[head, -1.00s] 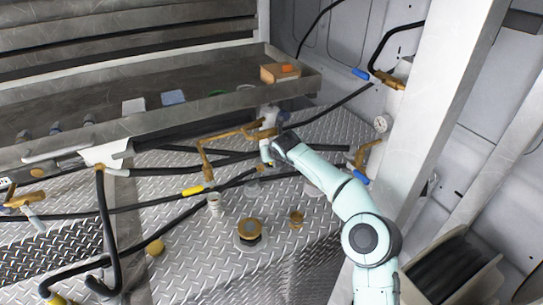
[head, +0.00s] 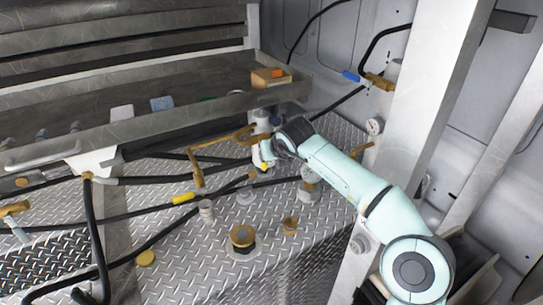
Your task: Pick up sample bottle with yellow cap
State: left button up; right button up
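My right arm reaches in from the lower right, and its gripper (head: 262,157) is beside the brass pipe fitting below the shelf edge. A small yellow patch (head: 264,166) shows at the fingertips; it may be the yellow cap of the sample bottle, but it is too small to be sure. The rest of any bottle there is hidden by the gripper. I cannot tell whether the fingers are open or shut. A small pale cylinder (head: 207,211) stands on the diamond-plate deck to the left. My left gripper is out of view.
A metal shelf (head: 210,106) with an orange-topped box (head: 270,77) on it runs above the deck. Black hoses and brass valves cross around the gripper. A brass-topped cap (head: 243,236) sits on the deck. A steel post (head: 436,110) stands at right.

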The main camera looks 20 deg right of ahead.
aim_at(206, 207)
jog(key=k+j, duration=0.65)
jog(key=k, duration=0.25)
